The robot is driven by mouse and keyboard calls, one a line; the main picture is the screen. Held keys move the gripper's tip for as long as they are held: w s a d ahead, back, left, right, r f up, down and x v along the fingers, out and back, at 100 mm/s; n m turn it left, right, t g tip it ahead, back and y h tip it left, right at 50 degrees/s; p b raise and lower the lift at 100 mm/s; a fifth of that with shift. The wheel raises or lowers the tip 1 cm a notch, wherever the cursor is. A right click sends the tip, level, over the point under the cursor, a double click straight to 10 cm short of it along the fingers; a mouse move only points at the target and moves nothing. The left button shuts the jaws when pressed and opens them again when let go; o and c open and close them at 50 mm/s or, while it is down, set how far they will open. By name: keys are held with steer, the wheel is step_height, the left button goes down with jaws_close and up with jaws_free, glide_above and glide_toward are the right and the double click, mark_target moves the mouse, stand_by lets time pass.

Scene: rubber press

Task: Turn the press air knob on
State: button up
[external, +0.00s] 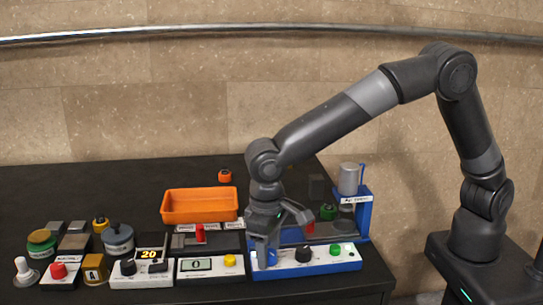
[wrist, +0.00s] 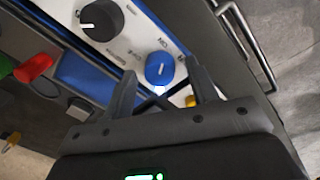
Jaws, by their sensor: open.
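A blue round knob (wrist: 160,68) sits on the white face of a blue-framed control panel (wrist: 178,45), with small ON and OFF style lettering beside it. Its pointer direction is too small to tell surely. A larger black knob (wrist: 102,18) is on the same panel; it also shows in the external view (external: 304,253). I cannot read which label names the press air. My gripper (wrist: 160,78) is open, its two fingers on either side of the blue knob; contact is not clear. In the external view my gripper (external: 267,252) points down over the panel's left end.
A green button (external: 336,250) is at the panel's right. A red cylinder (external: 308,227) and a blue stand (external: 364,215) with a grey cylinder rise behind.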

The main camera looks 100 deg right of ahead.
mark_target(269, 254)
step_height(269, 254, up, 10)
steer(key=shift+w+a+r, duration=0.15)
steer(key=shift+a+r, duration=0.05)
steer(key=shift+a, duration=0.05)
steer(key=s+d+r+n+t, duration=0.1)
steer(key=s+d+r, duration=0.15)
steer(key=s, duration=0.35)
steer(key=s+d+r+n+t+y, duration=0.1)
steer(key=s+d+r, duration=0.1)
steer(key=s+r, duration=0.25)
steer(key=s+d+r+n+t, duration=0.1)
steer(key=s+d+r, duration=0.1)
steer(key=s, duration=0.4)
steer(key=s+d+f+n+t, duration=0.1)
steer(key=s+f, duration=0.1)
steer(key=s, duration=0.8)
steer(key=s+d+f+n+t, duration=0.1)
steer(key=s+f+n+t, duration=0.1)
steer(key=s, duration=0.8)
steer(key=shift+d, duration=0.15)
